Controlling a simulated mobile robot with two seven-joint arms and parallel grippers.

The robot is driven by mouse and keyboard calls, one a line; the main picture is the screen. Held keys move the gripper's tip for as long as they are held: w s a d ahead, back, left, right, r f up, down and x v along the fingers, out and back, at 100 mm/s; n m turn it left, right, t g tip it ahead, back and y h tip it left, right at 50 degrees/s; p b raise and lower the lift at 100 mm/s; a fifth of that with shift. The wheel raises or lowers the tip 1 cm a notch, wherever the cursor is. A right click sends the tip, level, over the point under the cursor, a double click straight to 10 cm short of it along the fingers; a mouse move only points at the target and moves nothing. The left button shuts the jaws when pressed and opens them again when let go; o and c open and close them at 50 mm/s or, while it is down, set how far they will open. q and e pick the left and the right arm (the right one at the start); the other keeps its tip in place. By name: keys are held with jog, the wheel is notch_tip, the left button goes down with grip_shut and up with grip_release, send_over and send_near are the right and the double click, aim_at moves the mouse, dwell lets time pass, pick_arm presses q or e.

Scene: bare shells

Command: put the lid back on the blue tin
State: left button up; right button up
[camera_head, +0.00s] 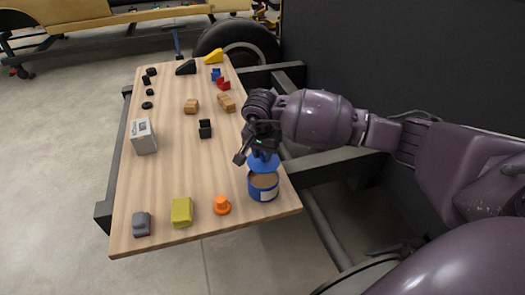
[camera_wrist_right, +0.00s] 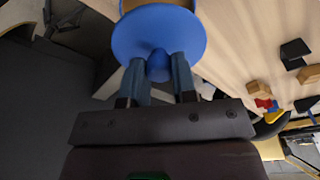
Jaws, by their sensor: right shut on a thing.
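The blue tin (camera_head: 263,190) stands upright near the right edge of the wooden table, with its brown inside showing at the top. My right gripper (camera_head: 262,152) is shut on the knob of the blue lid (camera_head: 264,164) and holds it just above the tin, a little toward its far side. In the right wrist view, the round lid (camera_wrist_right: 130,38) sits at the fingertips of my right gripper (camera_wrist_right: 159,66), knob between the fingers. A small part of the tin's rim shows past the lid's edge there. My left gripper is not in view.
An orange knobbed piece (camera_head: 222,205), a yellow block (camera_head: 182,212) and a grey piece (camera_head: 141,223) stand along the table's near edge. A grey-white box (camera_head: 143,136) is at the left. A black piece (camera_head: 205,129) and brown blocks (camera_head: 226,103) lie farther back.

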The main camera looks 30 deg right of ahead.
jog(key=shift+f+b, duration=0.45)
jog(key=shift+f, duration=0.95)
jog(key=shift+f+b, duration=0.5)
jog(key=shift+f, duration=1.05)
jog(key=shift+f, duration=0.15)
dwell(0.4)
